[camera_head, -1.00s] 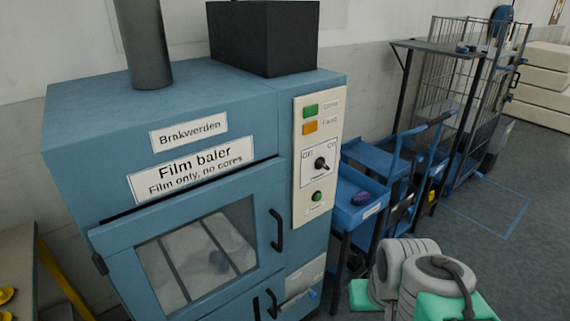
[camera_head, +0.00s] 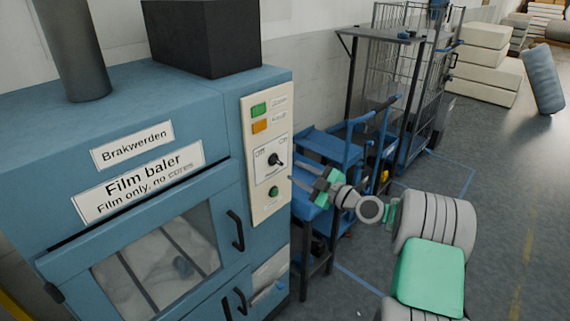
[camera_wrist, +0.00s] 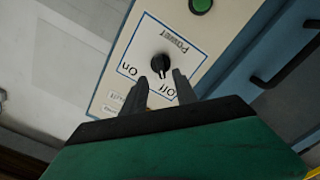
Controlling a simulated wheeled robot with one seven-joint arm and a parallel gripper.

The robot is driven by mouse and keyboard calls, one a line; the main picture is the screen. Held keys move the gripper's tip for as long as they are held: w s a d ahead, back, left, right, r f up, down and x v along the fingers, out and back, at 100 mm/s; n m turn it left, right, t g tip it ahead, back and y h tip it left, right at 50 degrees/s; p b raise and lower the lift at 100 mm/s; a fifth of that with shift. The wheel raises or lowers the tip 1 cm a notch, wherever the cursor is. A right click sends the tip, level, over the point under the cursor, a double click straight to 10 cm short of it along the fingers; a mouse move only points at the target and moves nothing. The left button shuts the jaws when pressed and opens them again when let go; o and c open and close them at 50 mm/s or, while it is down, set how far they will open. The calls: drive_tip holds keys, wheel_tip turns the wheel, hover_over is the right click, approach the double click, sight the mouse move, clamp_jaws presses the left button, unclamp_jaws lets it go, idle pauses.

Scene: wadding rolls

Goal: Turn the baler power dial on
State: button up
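The black power dial (camera_head: 274,159) sits on the cream control panel (camera_head: 262,205) of the blue film baler (camera_head: 215,105), between the Off label on the left and the On label on the right. In the wrist view the dial (camera_wrist: 160,66) appears upside down, just beyond my fingertips. I cannot tell for sure which label its pointer faces. My gripper (camera_head: 303,187) is to the right of the panel, a little lower than the dial. In the wrist view my gripper (camera_wrist: 158,82) has its two dark fingers apart with nothing between them.
A green button (camera_head: 273,191) is below the dial; green and orange lamps (camera_head: 260,118) are above it. Black door handles (camera_head: 236,230) stick out lower down. A blue cart (camera_head: 318,143) and a wire cage (camera_head: 400,70) stand to the right.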

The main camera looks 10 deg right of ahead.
sight(280, 163)
drive_tip(key=p+x, duration=0.1)
drive_tip(key=x, duration=0.5)
drive_tip(key=shift+c, duration=0.5)
clamp_jaws()
